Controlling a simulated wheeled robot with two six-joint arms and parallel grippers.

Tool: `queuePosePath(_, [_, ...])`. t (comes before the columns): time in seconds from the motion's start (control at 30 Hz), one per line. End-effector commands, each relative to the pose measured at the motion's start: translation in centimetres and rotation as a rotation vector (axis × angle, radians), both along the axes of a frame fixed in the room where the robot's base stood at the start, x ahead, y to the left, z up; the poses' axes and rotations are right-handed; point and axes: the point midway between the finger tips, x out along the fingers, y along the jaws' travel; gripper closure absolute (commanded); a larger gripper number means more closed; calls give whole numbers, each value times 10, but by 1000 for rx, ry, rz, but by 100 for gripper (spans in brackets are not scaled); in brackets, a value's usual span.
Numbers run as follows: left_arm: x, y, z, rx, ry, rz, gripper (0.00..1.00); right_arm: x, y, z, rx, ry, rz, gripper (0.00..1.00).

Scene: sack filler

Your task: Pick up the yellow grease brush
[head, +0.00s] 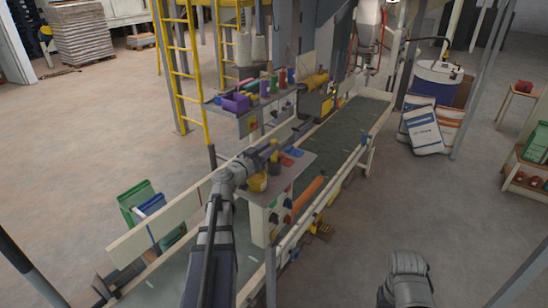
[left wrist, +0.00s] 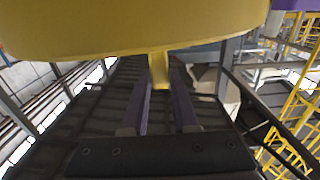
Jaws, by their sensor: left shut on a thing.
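My left gripper (head: 270,150) is over the small grey shelf at the conveyor's side in the head view. In the left wrist view its two dark fingers (left wrist: 160,92) are closed on the narrow yellow stem of the yellow grease brush (left wrist: 150,28). The brush's wide yellow body fills the top of that view, close to the camera. In the head view I cannot clearly make out the brush at the fingers. My right gripper does not show; only a grey part of my right arm is at the lower right.
A yellow pot (head: 257,183) and red and blue items (head: 292,152) are on the shelf (head: 290,172). A purple bin (head: 236,103) stands behind on another ledge. The long conveyor (head: 345,122) runs alongside.

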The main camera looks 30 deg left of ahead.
Motion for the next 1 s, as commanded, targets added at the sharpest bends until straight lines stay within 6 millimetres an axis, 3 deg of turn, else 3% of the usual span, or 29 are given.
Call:
queuePosePath(0.17, [0, 0, 0, 0, 0, 0, 100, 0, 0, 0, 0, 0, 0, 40])
queuePosePath(1.0, [0, 0, 0, 0, 0, 0, 100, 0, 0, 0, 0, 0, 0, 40])
